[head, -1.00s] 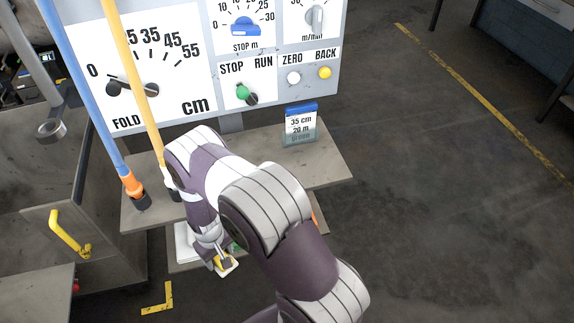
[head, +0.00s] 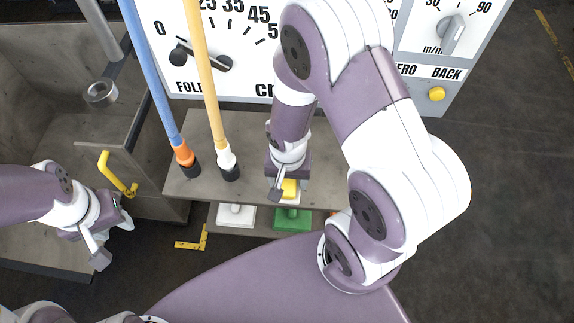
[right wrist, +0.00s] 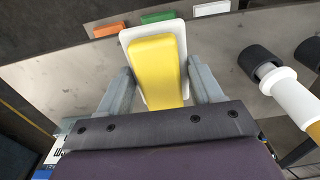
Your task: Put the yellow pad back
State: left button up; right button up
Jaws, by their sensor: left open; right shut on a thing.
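The yellow pad (head: 290,188), a yellow block on a white base, is in my right gripper (head: 284,192). In the right wrist view the yellow pad (right wrist: 155,68) sits between the two grey fingers, which are closed on its sides. The pad is over the grey upper shelf (head: 200,182), near its front edge; I cannot tell whether it touches. A white pad (head: 236,216) and a green pad (head: 292,220) lie on the lower shelf. An orange pad (right wrist: 109,30) shows beside the green one in the right wrist view. My left gripper (head: 112,238) is open and empty at the left.
Blue and yellow poles (head: 208,100) stand on the upper shelf, left of my right gripper. The control panel (head: 182,85) rises behind. A grey bin (head: 60,130) with a yellow handle (head: 115,178) is at the left. My right arm hides part of the panel and shelf.

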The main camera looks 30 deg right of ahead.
jog(key=w+d+f, duration=0.2)
jog(key=w, duration=0.1)
jog(key=w+d+f, duration=0.1)
jog(key=w, duration=0.1)
jog(key=shift+f, duration=0.25)
jog(key=shift+w+f, duration=0.1)
jog(key=shift+f, duration=0.2)
jog(key=f, duration=0.2)
jog(key=shift+s+f, duration=0.25)
jog(key=shift+f, duration=0.45)
jog(key=shift+w, duration=0.2)
jog(key=shift+s+a+f+b, duration=0.1)
jog(key=shift+f+b, duration=0.15)
jog(key=shift+b, duration=0.15)
jog(key=o, duration=1)
jog(key=shift+r, duration=0.1)
pick_arm(q)
jog(key=shift+w+f, duration=0.3)
jog(key=shift+f, duration=0.05)
